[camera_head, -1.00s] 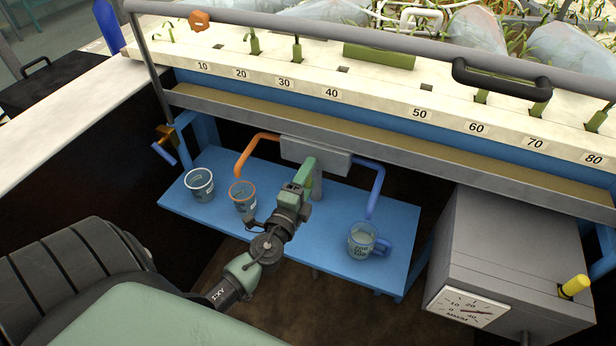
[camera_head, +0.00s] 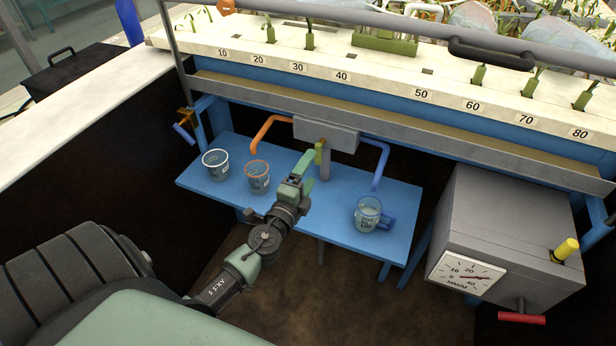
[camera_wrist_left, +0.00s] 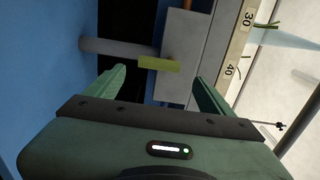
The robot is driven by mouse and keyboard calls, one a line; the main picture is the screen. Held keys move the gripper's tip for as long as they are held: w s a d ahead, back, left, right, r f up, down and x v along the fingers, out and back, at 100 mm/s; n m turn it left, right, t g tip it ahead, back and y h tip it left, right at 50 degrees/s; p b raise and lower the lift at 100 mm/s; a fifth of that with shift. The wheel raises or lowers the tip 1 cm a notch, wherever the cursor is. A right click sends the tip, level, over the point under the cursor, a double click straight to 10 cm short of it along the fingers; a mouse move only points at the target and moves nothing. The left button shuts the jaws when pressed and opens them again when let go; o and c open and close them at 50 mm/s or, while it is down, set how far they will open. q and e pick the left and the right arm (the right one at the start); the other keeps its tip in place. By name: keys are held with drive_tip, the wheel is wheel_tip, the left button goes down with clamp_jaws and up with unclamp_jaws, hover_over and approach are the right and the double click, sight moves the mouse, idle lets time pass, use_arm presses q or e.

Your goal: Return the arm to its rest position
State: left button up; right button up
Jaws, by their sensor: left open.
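My left gripper (camera_head: 308,160) is open and empty above the blue shelf (camera_head: 330,210), its arm reaching in from the lower left. In the left wrist view its two green fingers (camera_wrist_left: 160,82) stand apart. A yellow-green lever (camera_wrist_left: 158,63) on a grey pipe shows ahead of the gap between them, and nothing is held. In the head view that lever (camera_head: 318,153) is just beyond the fingertips, below the grey block (camera_head: 325,133). My right gripper is not in view.
On the shelf stand a white-rimmed cup (camera_head: 216,172), an orange-rimmed cup (camera_head: 257,184) and a blue-handled jug (camera_head: 367,219). An orange pipe (camera_head: 266,129) and a blue pipe (camera_head: 381,165) hang above. A grey gauge box (camera_head: 510,220) stands right. The floor in front is clear.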

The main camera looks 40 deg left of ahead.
use_arm(q)
drive_tip(key=s+f+n+g+y, duration=0.35)
drive_tip(key=s+n+g, duration=0.35)
drive_tip(key=s+n, duration=0.5)
drive_tip(key=s+d+f+n+g+h, duration=0.15)
drive_tip(key=s+d+g+h, duration=0.25)
drive_tip(key=s+d, duration=0.4)
drive_tip(key=s+d+f+g+h, duration=0.3)
drive_tip(key=s+d+h, duration=0.1)
drive_tip(key=s+d, duration=0.4)
wheel_tip(320, 180, down, 25)
drive_tip(key=s+g+p, duration=0.1)
drive_tip(key=s+p, duration=0.1)
drive_tip(key=s+a+f, duration=0.1)
drive_tip(key=s+f, duration=0.6)
drive_tip(key=s, duration=0.1)
drive_tip(key=s+a+f+g+p, duration=0.1)
drive_tip(key=s+a+f, duration=0.1)
drive_tip(key=s+f, duration=0.5)
drive_tip(key=shift+s+a+g+p, duration=0.3)
drive_tip(key=shift+s, duration=0.35)
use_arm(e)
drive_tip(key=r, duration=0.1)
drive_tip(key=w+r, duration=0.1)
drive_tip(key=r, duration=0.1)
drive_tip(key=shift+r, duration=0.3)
